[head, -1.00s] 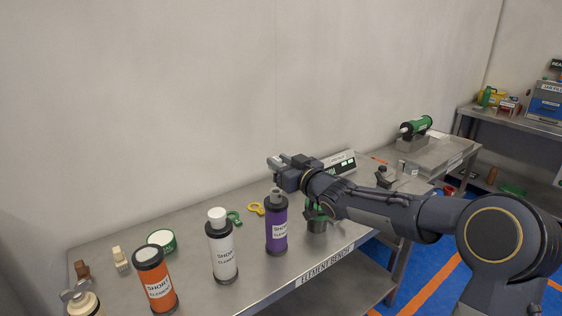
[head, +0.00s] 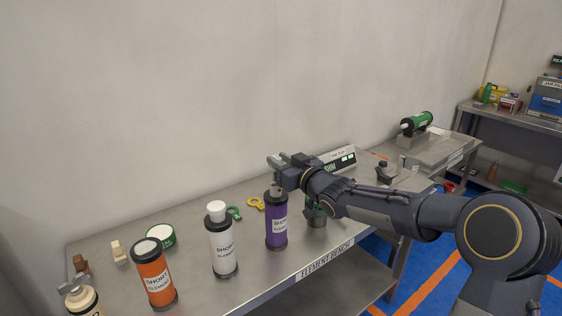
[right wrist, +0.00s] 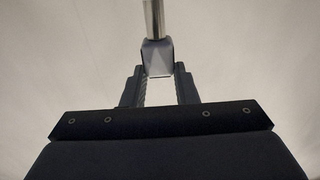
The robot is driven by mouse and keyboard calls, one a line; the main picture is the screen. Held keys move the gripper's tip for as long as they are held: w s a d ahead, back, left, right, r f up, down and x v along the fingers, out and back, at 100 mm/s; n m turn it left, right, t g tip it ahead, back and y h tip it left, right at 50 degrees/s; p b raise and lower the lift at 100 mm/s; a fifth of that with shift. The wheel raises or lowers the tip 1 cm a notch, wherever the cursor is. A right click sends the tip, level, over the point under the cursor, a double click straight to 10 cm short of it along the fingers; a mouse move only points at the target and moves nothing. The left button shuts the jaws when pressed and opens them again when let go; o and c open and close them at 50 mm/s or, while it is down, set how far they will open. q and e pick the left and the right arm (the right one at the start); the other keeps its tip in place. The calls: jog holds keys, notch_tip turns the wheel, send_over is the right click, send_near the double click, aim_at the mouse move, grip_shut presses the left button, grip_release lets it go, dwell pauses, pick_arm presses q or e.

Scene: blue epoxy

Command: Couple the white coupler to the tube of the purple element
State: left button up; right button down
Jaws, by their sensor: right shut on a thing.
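The purple element (head: 277,228) stands upright on the bench, with a short grey tube (head: 276,188) at its top. My right gripper (head: 279,164) is directly above or beside this tube in the head view. In the right wrist view the gripper (right wrist: 158,82) is shut on a small pale block, which I take as the white coupler (right wrist: 156,58). A metal tube (right wrist: 153,18) meets the block's far end there. I cannot tell whether the tube is inside the coupler or only in line with it. My left gripper is out of view.
A white element (head: 221,244) and an orange element (head: 154,272) stand to the left. A green-rimmed tub (head: 161,237), a yellow clip (head: 255,203) and a green clip (head: 234,213) lie behind. A scale display (head: 340,159) is behind my right arm.

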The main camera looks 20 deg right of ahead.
jog(key=shift+f+b, duration=2.05)
jog(key=shift+f, duration=0.3)
jog(key=c, duration=1.1)
grip_release()
jog(key=shift+r, duration=0.1)
jog(key=shift+o, duration=0.2)
jog(key=shift+d, duration=0.1)
jog(key=shift+v, duration=2.5)
jog(key=shift+s, duration=0.1)
jog(key=v, duration=0.7)
jog(key=shift+s, duration=0.3)
